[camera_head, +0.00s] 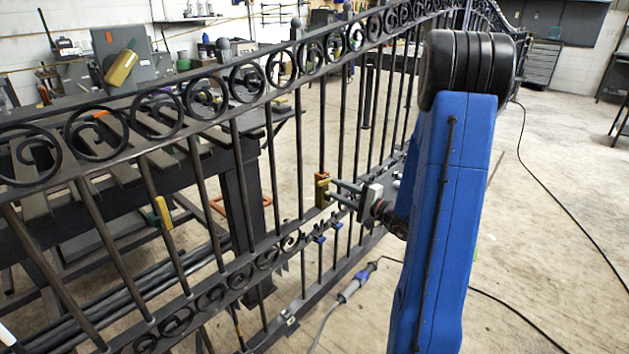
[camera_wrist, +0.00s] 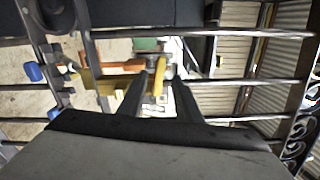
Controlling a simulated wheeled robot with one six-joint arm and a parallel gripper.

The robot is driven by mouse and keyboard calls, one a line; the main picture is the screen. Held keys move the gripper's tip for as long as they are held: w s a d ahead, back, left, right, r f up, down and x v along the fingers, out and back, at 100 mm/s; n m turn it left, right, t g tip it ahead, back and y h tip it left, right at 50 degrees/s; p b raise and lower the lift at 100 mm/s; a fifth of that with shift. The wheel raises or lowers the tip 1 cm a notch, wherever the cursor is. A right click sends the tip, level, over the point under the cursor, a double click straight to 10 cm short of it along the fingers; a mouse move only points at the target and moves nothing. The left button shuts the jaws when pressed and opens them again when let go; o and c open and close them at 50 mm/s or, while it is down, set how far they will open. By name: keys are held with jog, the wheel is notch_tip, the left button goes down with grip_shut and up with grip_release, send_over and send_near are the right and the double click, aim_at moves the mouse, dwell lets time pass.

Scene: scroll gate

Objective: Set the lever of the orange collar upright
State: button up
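A mustard-orange collar (camera_head: 322,190) sits on an upright bar of the black gate, just left of my gripper (camera_head: 335,189). In the wrist view a mustard block (camera_wrist: 92,84), seemingly this collar, lies left of and beyond my fingertips. My gripper (camera_wrist: 159,82) reaches toward the gate with its two fingers apart. A small yellow-orange piece shows in the gap between them; I cannot tell whether it is the lever or whether the fingers touch it. The lever's angle is not clear. A second yellow collar (camera_head: 161,213) is on a bar farther left.
The gate's scroll rail (camera_head: 247,83) runs above and its bars stand close around my gripper. Blue clips (camera_head: 320,238) sit on the lower rail. A workbench (camera_head: 70,215) and an orange frame (camera_head: 217,205) are behind. A cable (camera_head: 530,170) crosses the open floor at right.

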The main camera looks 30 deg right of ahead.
jog(key=x, duration=1)
jog(key=shift+w, duration=0.25)
jog(key=shift+a, duration=0.15)
grip_shut()
